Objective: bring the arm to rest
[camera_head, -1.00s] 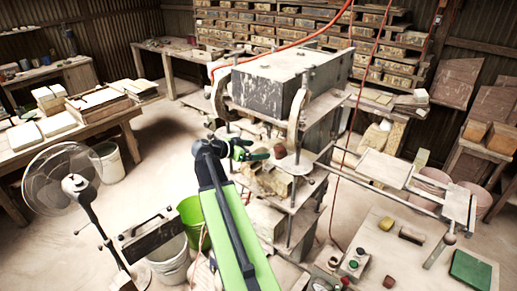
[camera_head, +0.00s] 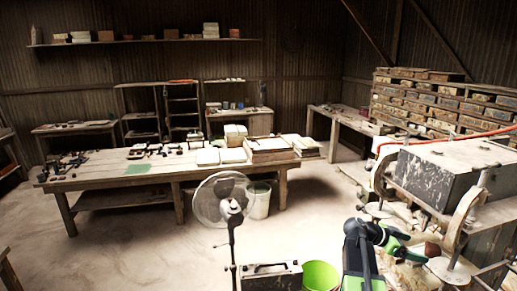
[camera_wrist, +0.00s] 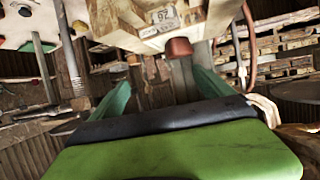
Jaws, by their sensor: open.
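My arm shows at the lower right of the head view, with my gripper (camera_head: 400,248) at its end, in front of the tile press (camera_head: 447,180). The press has a large, worn grey block on top. In the wrist view my gripper (camera_wrist: 160,92) shows two green fingers spread apart, with nothing clasped between them. A reddish-brown knob-like part (camera_wrist: 180,48) lies beyond the fingers, under a pale, worn block (camera_wrist: 150,20) marked 92. I cannot tell the gap between the fingers and that part.
A standing fan (camera_head: 222,200), a dark metal case (camera_head: 270,277) and a green bucket (camera_head: 320,276) stand left of my arm. A long worktable (camera_head: 110,180) holds tiles and small tools. Crate-like shelves (camera_head: 440,105) line the right wall. Open floor lies at the lower left.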

